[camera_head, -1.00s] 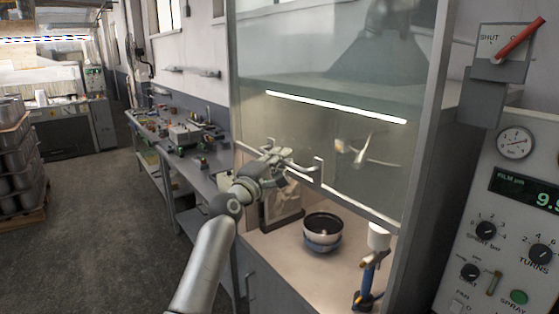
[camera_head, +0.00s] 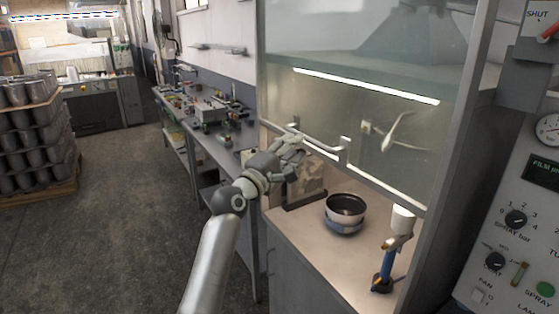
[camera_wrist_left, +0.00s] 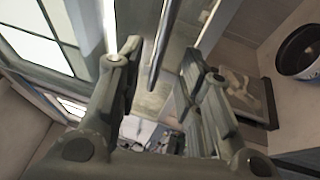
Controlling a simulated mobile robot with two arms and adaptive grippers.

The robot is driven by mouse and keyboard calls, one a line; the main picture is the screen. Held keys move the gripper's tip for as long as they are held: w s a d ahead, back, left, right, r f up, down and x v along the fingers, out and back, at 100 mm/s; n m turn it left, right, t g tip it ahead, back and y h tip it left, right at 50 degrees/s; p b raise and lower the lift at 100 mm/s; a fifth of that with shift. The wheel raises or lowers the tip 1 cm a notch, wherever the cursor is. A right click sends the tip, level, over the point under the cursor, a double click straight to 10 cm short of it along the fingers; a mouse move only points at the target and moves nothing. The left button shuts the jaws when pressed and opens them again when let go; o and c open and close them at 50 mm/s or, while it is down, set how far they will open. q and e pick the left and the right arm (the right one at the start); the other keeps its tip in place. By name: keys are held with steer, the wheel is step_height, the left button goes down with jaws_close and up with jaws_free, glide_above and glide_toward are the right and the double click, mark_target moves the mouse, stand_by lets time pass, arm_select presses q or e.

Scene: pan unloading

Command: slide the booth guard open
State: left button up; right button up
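The booth guard (camera_head: 340,115) is a clear sliding pane, with its lower edge above the booth floor. A pale bar handle (camera_head: 318,142) runs along its lower left part on short brackets. My left gripper (camera_head: 294,157) is at the left part of this handle, just below it in the head view. In the left wrist view my left gripper (camera_wrist_left: 163,62) has its fingers apart, and a dark bar (camera_wrist_left: 165,42) shows between them, apparently the handle. I cannot tell whether a finger touches it. My right gripper is not in view.
Inside the booth are a dark-lined pan (camera_head: 345,212), a spray gun on a blue stand (camera_head: 390,260) and a framed panel (camera_head: 308,185). A control panel (camera_head: 525,200) stands at right. A cluttered workbench (camera_head: 215,140) and stacked pans (camera_head: 35,130) are at left.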

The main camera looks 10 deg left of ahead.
arm_select(q)
steer(key=v, duration=0.5)
steer(key=shift+s, duration=0.2)
steer(key=shift+f, duration=0.1)
